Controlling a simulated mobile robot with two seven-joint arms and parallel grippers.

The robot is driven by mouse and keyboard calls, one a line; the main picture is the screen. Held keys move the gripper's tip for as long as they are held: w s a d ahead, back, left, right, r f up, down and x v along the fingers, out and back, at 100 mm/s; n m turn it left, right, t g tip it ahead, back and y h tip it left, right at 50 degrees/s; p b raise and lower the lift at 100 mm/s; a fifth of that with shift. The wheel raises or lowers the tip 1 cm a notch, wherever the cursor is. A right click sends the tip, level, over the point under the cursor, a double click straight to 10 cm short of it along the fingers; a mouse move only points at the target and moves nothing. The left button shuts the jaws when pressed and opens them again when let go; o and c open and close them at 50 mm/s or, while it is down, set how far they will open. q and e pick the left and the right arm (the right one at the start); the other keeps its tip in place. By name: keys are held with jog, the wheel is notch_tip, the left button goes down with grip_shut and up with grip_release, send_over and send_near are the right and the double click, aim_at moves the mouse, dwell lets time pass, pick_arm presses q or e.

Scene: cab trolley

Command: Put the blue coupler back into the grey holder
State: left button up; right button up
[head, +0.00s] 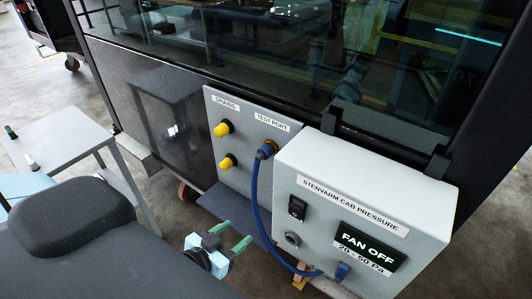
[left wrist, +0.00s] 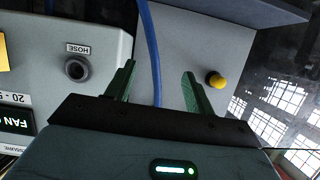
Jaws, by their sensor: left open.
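The blue coupler (head: 266,150) sits at the test port on the grey panel, with a blue hose (head: 254,205) hanging from it. My left gripper (head: 231,236) is open and empty, low in front of the panel, left of the holder. In the left wrist view the hose (left wrist: 152,50) passes behind the gap between its fingers (left wrist: 158,88). My right gripper is out of view.
The pressure box (head: 350,190) reads FAN OFF and juts out at right. Two yellow caps (head: 222,129) (head: 228,162) protrude from the panel; one shows in the wrist view (left wrist: 215,81). A dark ledge (head: 235,212) lies below the panel. A grey side table (head: 60,140) stands at left.

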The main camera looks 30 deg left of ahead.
aim_at(257, 158)
pick_arm(q)
jog(key=w+a+r+t, duration=0.1)
jog(key=w+r+t, duration=0.1)
jog(key=r, duration=0.5)
jog(key=w+r+t, duration=0.2)
jog(key=w+r, duration=0.2)
jog(key=r, duration=0.3)
jog(key=shift+a+r+b, duration=0.2)
jog(key=shift+a+b, duration=0.1)
jog(key=shift+a, duration=0.1)
jog(key=w, duration=0.7)
jog(key=shift+d+r, duration=0.1)
jog(key=shift+d, duration=0.15)
jog(key=shift+w+d, duration=0.1)
jog(key=shift+w, duration=0.85)
jog(key=shift+p, duration=0.45)
jog(key=shift+c, duration=0.4)
